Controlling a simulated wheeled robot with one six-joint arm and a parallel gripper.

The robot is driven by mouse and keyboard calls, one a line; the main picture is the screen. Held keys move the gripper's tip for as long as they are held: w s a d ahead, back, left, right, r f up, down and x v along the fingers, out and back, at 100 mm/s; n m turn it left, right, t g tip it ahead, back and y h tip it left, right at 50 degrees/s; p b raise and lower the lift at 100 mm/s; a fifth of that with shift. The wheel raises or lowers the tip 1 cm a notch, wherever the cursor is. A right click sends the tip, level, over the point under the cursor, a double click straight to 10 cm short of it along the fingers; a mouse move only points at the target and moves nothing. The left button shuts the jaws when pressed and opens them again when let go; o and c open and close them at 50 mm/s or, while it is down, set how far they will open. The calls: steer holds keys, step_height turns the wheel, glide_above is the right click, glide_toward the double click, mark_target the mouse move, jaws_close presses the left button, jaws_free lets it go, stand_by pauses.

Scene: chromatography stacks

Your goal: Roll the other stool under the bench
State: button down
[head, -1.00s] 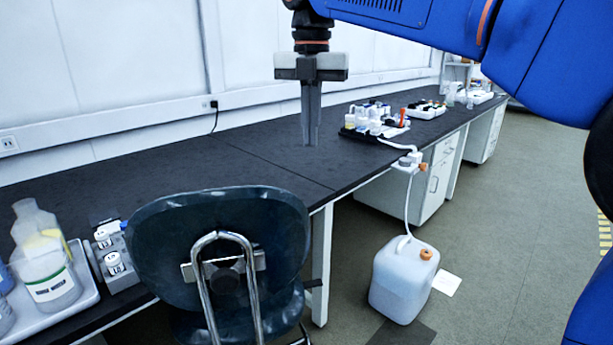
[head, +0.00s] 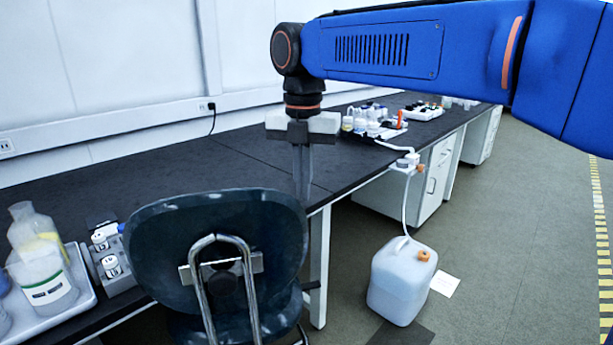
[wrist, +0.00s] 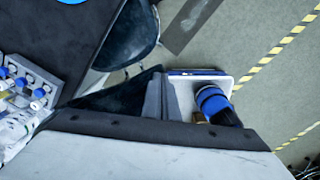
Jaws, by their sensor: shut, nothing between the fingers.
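A stool with a dark, glossy backrest (head: 215,235) and a bent chrome tube stands at the bench's front edge in the head view, its back towards me. Its seat shows only partly, and its lower part is cut off. A dark rounded seat (wrist: 128,35) shows at the top of the wrist view. My gripper (head: 303,205) is shut and empty, pointing down at the upper right edge of the backrest. I cannot tell whether it touches. The black-topped bench (head: 255,160) runs from lower left to far right.
A white jug (head: 400,280) with an orange cap stands on the floor right of the stool, a tube running up from it. A tray (head: 85,300) with bottles sits on the bench at left. Open floor lies to the right, with yellow striped tape (head: 602,240).

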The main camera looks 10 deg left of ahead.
mark_target(296, 189)
steer(key=shift+s, duration=0.3)
steer(key=shift+s+a, duration=0.2)
steer(key=shift+s, duration=1)
steer(key=shift+s+a, duration=0.2)
steer(key=shift+s, duration=0.95)
steer(key=shift+w, duration=0.15)
